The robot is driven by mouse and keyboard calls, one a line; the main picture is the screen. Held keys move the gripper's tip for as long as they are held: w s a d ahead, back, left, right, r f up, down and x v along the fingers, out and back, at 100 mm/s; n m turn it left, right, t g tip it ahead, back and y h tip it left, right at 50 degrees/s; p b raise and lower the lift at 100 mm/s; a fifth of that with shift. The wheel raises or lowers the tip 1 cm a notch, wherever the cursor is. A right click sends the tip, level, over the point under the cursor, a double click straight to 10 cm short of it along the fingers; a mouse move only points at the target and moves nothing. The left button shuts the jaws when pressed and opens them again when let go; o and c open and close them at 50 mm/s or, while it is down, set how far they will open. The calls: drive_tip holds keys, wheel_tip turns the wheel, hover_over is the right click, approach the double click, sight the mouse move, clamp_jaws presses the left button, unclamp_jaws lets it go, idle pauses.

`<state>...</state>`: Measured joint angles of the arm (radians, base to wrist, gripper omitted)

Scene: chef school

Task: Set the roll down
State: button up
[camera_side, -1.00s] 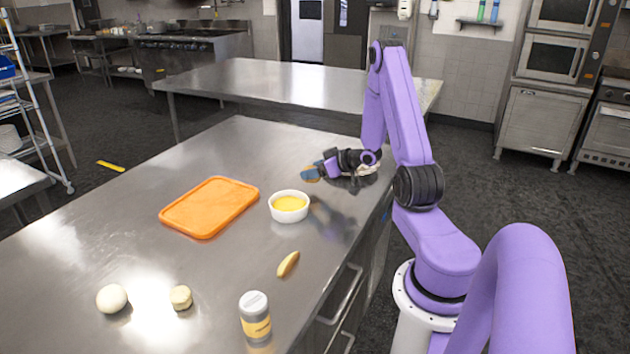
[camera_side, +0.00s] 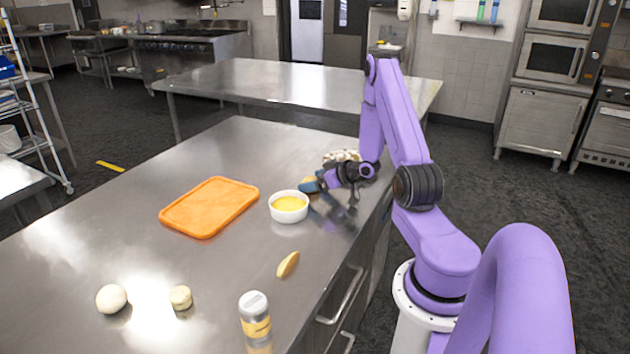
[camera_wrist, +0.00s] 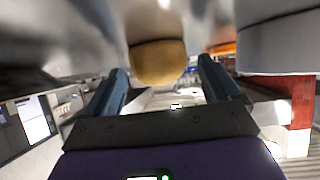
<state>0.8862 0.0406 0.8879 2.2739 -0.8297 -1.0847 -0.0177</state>
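The roll (camera_wrist: 158,62) is tan and rounded; in the wrist view it is at the upper middle, in line with the space between my fingers. My gripper (camera_wrist: 163,78) is open, with a gap between each blue finger and the roll. In the side view my gripper (camera_side: 313,187) is low over the steel table, just right of the white bowl. There the roll (camera_side: 309,181) is mostly hidden behind a blue finger. It appears to rest on the table.
The white bowl (camera_side: 289,215) of yellow contents stands close left of my gripper. An orange board (camera_side: 208,207) lies farther left. A pale wedge (camera_side: 288,264), a shaker jar (camera_side: 255,318), a small pale piece (camera_side: 181,298) and a white ball (camera_side: 112,299) are nearer the front. A patterned item (camera_side: 342,156) is behind my gripper.

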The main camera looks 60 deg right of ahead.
drive_tip(key=shift+r, duration=0.15)
drive_tip(key=v, duration=0.7)
drive_tip(key=shift+s+r, duration=0.1)
drive_tip(key=shift+s, duration=0.15)
